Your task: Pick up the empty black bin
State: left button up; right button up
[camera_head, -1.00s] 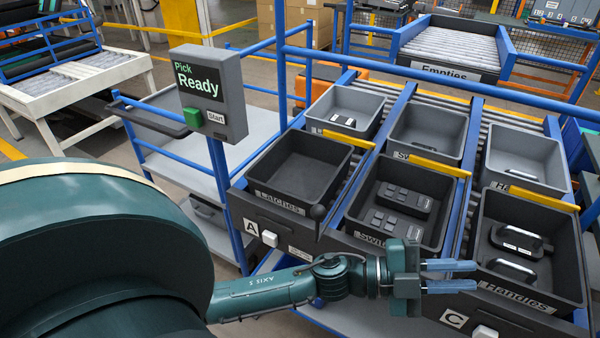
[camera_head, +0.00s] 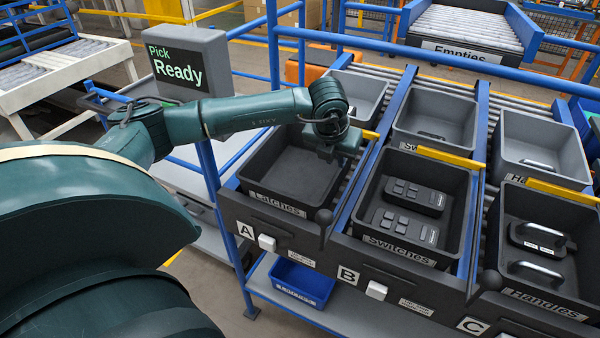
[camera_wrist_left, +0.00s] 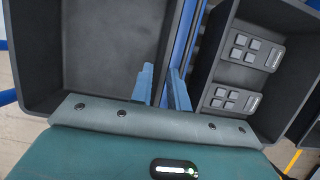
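The empty black bin (camera_head: 284,178), labelled Latches, sits in lane A at the front of the rack. It also fills the left of the left wrist view (camera_wrist_left: 92,45). My left gripper (camera_head: 333,150) points down over the bin's right wall. In the left wrist view the gripper's two blue fingers (camera_wrist_left: 162,86) are apart, with the wall's rim between them. I cannot tell whether they touch it. In the head view the fingertips are hidden. My right gripper is not in view.
The Switches bin (camera_head: 365,232) stands to the right with several black switches in it. The Handles bin (camera_head: 572,232) is further right. Grey bins (camera_head: 432,120) stand behind. A Ready sign (camera_head: 195,62) is on the left. A blue tote (camera_head: 302,282) lies below.

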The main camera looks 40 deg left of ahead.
aim_at(339, 181)
pick_arm(q)
jog(key=x, duration=0.3)
jog(key=shift+w+f, duration=0.1)
jog(key=shift+f, duration=0.2)
jog(key=shift+s+d+p+x, duration=0.15)
jog(key=shift+p+x, duration=0.15)
jog(key=shift+x, duration=1.05)
jog(key=shift+s+d+p+x, duration=0.1)
jog(key=shift+p+x, duration=0.2)
jog(key=shift+x, duration=1.05)
jog(key=shift+f, duration=0.15)
jog(key=shift+c, duration=0.3)
grip_shut()
